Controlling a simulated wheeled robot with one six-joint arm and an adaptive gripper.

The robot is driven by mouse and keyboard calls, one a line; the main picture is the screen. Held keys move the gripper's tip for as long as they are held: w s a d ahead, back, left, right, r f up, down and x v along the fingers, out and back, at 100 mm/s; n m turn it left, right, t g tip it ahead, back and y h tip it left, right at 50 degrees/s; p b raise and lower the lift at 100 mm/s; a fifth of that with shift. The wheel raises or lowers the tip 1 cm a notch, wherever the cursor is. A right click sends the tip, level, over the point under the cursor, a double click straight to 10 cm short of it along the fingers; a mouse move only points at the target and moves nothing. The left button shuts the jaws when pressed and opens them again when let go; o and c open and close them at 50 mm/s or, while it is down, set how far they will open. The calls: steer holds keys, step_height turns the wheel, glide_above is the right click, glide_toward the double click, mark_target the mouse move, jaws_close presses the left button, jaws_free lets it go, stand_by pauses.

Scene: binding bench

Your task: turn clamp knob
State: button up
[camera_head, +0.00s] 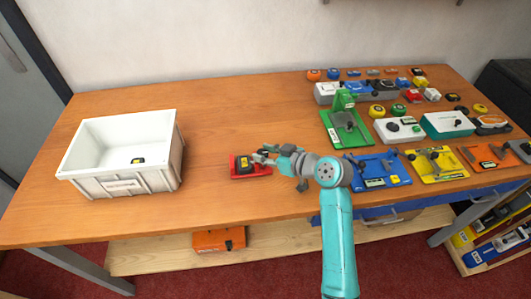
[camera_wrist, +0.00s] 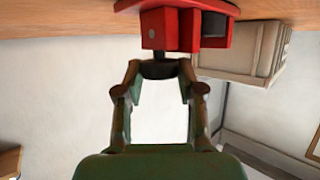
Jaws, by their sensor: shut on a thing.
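A red clamp (camera_head: 252,171) sits on the wooden bench near the middle, toward the front edge. It also shows at the top of the wrist view (camera_wrist: 185,30), where the scene appears upside down. Its dark round knob (camera_wrist: 160,70) sits on a short shaft that sticks out from the red body. My gripper (camera_head: 263,156) reaches it from the right in the head view. In the wrist view, both fingertips (camera_wrist: 159,76) are closed on the knob, one on each side. My gripper hides part of the clamp in the head view.
A green fixture (camera_head: 347,127), blue plate (camera_head: 389,175), yellow plate (camera_head: 437,172) and several other items crowd the right side. The bench between bin and clamp is clear.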

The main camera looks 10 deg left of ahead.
steer(key=m+t+h, duration=0.2)
steer(key=m+t, duration=0.1)
steer(key=m+t+h, duration=0.1)
steer(key=m+h, duration=0.1)
steer(key=shift+s+a, duration=0.25)
steer(key=shift+a, duration=0.05)
steer(key=m+t+h, duration=0.1)
steer(key=m+h, duration=0.3)
steer(key=m+t+h, duration=0.1)
steer(key=h, duration=0.1)
steer(key=shift+a+m+t, duration=0.3)
steer(key=shift+a+m, duration=0.05)
steer(key=shift+m, duration=0.05)
steer(key=m+h, duration=0.3)
steer(key=h, duration=0.1)
steer(key=m+g+h, duration=0.1)
steer(key=m+h, duration=0.2)
steer(key=shift+a+h, duration=0.2)
steer(key=shift+h, duration=0.2)
steer(key=shift+w+a+m+g+h, duration=0.1)
steer(key=shift+w+m+g+h, duration=0.05)
steer(key=shift+m+g+h, duration=2.05)
steer(key=shift+f+m, duration=0.1)
steer(key=shift+m, duration=0.2)
steer(key=o, duration=1.2)
steer(key=shift+c, duration=0.2)
steer(key=v, duration=1.2)
